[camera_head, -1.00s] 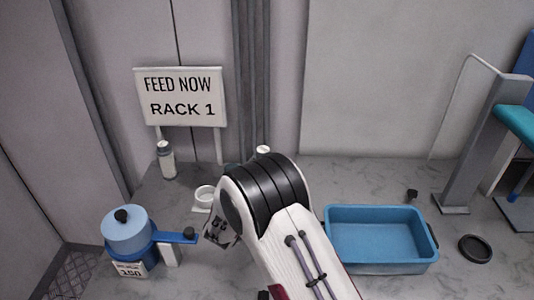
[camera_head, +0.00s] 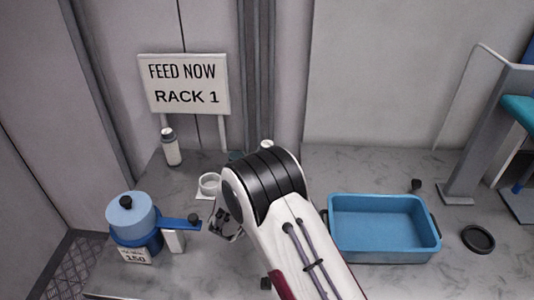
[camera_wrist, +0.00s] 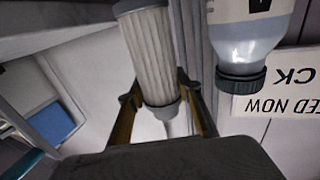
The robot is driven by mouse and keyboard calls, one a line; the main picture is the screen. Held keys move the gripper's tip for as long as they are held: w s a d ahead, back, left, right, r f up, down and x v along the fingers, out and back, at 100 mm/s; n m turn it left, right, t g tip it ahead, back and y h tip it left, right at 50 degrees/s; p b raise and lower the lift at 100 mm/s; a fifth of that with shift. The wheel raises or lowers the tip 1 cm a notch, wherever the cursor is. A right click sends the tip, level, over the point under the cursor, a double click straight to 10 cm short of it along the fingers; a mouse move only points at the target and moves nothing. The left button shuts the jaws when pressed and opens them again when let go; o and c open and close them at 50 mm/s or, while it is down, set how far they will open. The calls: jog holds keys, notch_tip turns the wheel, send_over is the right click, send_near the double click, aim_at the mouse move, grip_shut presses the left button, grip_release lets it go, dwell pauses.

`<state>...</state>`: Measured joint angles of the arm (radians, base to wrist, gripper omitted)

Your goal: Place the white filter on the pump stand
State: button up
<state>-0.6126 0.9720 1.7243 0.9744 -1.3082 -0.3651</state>
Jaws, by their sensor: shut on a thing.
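In the wrist view my gripper (camera_wrist: 160,97) has one finger on each side of the white filter (camera_wrist: 150,50), a pleated cylinder with grey end caps. It is shut on the filter near one cap. In the head view my gripper (camera_head: 224,222) is partly hidden behind my arm, and I cannot make out the filter there. A blue pump-like unit (camera_head: 133,219) with a round lid, a side arm and a "150" label stands at the left. A white ring on a small base (camera_head: 209,184) stands behind my gripper. I cannot tell which is the pump stand.
A blue basin (camera_head: 383,251) stands right of my arm, with a black ring (camera_head: 478,239) beyond it. A bottle (camera_head: 171,148) stands by the "RACK 1" sign (camera_head: 184,84); a dark-capped bottle (camera_wrist: 244,50) is close beside the filter.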

jog(key=shift+f, duration=2.3)
jog(key=shift+f, duration=0.25)
jog(key=o, duration=1.3)
jog(key=shift+s, duration=0.15)
jog(key=shift+v, duration=5.9)
jog(key=shift+r, duration=0.1)
